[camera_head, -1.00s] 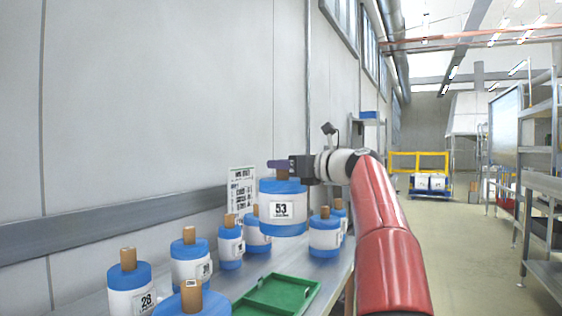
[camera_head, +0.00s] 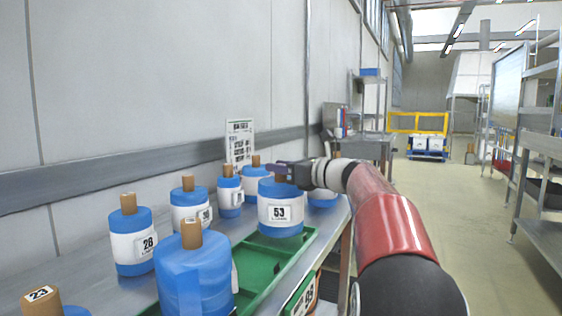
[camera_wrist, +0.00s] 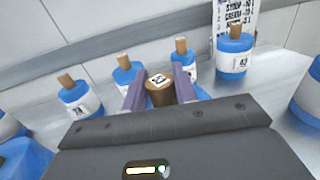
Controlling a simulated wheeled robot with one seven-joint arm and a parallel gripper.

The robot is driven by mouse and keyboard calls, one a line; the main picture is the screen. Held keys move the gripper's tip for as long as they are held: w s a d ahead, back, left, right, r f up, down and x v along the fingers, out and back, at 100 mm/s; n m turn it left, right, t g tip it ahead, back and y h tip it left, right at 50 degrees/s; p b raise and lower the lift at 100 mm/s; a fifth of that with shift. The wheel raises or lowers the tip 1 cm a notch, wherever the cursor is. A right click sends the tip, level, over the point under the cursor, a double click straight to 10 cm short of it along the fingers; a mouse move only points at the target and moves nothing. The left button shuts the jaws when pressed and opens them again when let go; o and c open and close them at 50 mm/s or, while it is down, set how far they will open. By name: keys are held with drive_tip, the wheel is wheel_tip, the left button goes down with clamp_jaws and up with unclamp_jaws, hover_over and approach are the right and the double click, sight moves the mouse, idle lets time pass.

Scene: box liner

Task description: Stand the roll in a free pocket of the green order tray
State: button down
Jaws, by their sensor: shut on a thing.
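The roll labelled 53 (camera_head: 280,215) is white with blue ends and hangs upright from my gripper (camera_head: 292,170). The purple fingers are shut on its brown core. In the wrist view, the core (camera_wrist: 160,92) with a small label on its top sits between the fingertips (camera_wrist: 160,84). The green order tray (camera_head: 262,262) lies on the bench below and in front of the roll. The roll is over or at the tray's far end; I cannot tell whether its base touches it. A large blue roll (camera_head: 195,275) hides the tray's near part.
Several rolls stand along the wall side of the bench, including roll 28 (camera_head: 132,245). Roll 23 (camera_head: 42,300) shows at the near left corner. A printed sheet (camera_head: 240,143) stands at the wall. Another green tray (camera_head: 302,295) is beside the bench's right edge. The aisle floor at right is clear.

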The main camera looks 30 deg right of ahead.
sight(282, 181)
drive_tip(key=shift+f+b, duration=0.3)
drive_tip(key=shift+f, duration=1.15)
drive_tip(key=c, duration=1.1)
unclamp_jaws()
drive_tip(key=shift+f, duration=0.15)
drive_tip(key=v, duration=1.2)
drive_tip(key=shift+b, duration=0.45)
